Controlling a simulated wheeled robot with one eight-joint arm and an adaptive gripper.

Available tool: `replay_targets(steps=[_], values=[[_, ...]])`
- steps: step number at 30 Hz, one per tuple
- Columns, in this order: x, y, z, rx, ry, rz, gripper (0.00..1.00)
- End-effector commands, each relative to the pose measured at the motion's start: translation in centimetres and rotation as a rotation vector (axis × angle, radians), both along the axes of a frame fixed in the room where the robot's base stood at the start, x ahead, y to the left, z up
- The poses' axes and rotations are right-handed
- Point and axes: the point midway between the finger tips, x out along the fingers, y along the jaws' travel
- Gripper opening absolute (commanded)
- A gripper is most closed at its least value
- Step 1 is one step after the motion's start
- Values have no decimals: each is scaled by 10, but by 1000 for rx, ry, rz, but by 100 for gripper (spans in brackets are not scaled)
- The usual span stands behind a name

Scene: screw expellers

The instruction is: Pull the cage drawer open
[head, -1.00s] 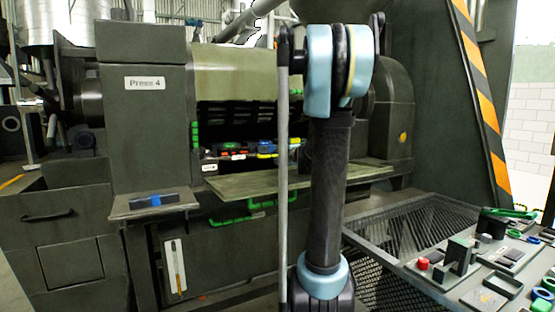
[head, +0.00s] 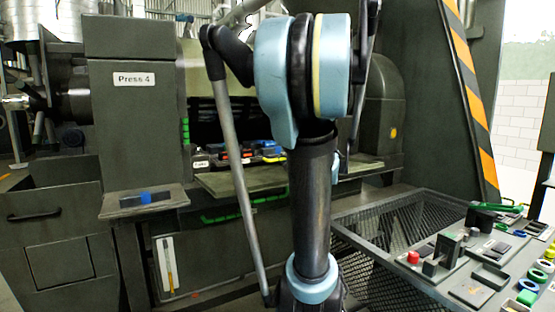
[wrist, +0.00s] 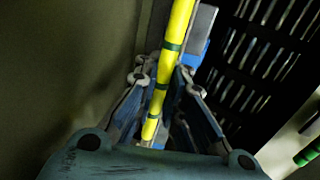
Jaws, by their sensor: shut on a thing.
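In the wrist view my gripper (wrist: 163,76) has its two fingers on either side of a yellow bar (wrist: 181,20) with dark green bands, and is shut on it. I cannot tell what the bar is fixed to. A dark slotted cage panel (wrist: 262,55) fills the right of that view. In the head view the press (head: 135,125) labelled "Press 4" has a dark open bay behind a flat shelf (head: 225,184). My arm stands in front of the bay's right part and hides my gripper and the yellow bar. I cannot make out the drawer's position there.
Small coloured items (head: 262,153) lie at the bay's opening. A green handle (head: 240,211) is below the shelf. A mesh-topped frame (head: 400,222) and a control panel (head: 480,270) with buttons stand at the right. A small ledge (head: 143,203) juts out at the left.

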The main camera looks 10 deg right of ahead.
Motion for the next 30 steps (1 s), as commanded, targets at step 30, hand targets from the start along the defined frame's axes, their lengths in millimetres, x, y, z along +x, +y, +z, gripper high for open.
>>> replay_targets(steps=[30], values=[[-48, -19, 0, -3, 0, -8, 23]])
